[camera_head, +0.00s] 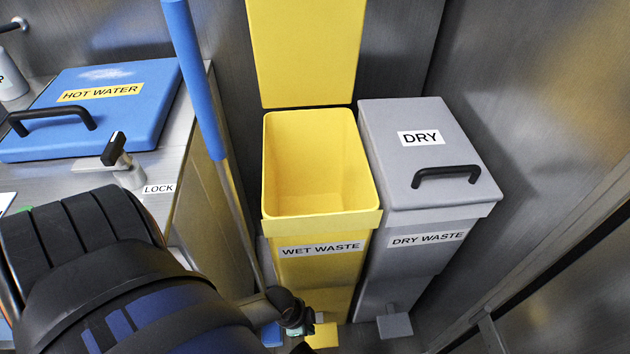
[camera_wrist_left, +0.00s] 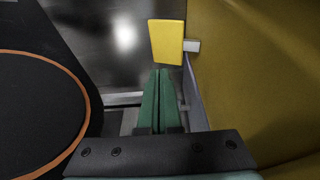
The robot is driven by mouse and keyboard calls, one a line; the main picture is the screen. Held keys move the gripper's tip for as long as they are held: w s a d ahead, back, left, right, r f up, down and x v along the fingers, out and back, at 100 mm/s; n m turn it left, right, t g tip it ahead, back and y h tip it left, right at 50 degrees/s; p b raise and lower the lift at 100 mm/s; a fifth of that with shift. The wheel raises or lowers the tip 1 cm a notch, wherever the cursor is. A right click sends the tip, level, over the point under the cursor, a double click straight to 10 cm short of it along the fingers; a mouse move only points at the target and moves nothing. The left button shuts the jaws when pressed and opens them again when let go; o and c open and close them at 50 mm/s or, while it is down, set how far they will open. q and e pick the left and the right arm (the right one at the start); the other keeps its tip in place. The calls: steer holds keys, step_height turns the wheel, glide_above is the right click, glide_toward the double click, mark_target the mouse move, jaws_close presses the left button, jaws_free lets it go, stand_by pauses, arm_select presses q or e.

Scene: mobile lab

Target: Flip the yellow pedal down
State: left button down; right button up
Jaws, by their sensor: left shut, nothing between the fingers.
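The yellow pedal (camera_head: 322,337) juts out low at the front of the yellow wet waste bin (camera_head: 325,268), whose yellow lid (camera_head: 305,50) stands upright and open. In the left wrist view the pedal (camera_wrist_left: 167,41) is a yellow plate on a short grey stem beside the yellow bin wall. My left gripper (camera_head: 306,322) is low beside the pedal, partly hidden by my own arm. Its green fingers (camera_wrist_left: 158,75) are shut with nothing between them, and their tips lie just short of the pedal in the picture. I cannot tell whether they touch it. My right gripper is not in view.
A grey dry waste bin (camera_head: 415,265) with its lid closed and a grey pedal (camera_head: 394,322) stands to the right. A blue pole (camera_head: 195,80) leans at the left, beside a counter with a blue hot water lid (camera_head: 130,120). Metal walls stand behind and right.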

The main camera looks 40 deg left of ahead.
arm_select(q)
steer(key=p+v, duration=0.1)
steer(key=v, duration=0.2)
steer(key=shift+f, duration=0.1)
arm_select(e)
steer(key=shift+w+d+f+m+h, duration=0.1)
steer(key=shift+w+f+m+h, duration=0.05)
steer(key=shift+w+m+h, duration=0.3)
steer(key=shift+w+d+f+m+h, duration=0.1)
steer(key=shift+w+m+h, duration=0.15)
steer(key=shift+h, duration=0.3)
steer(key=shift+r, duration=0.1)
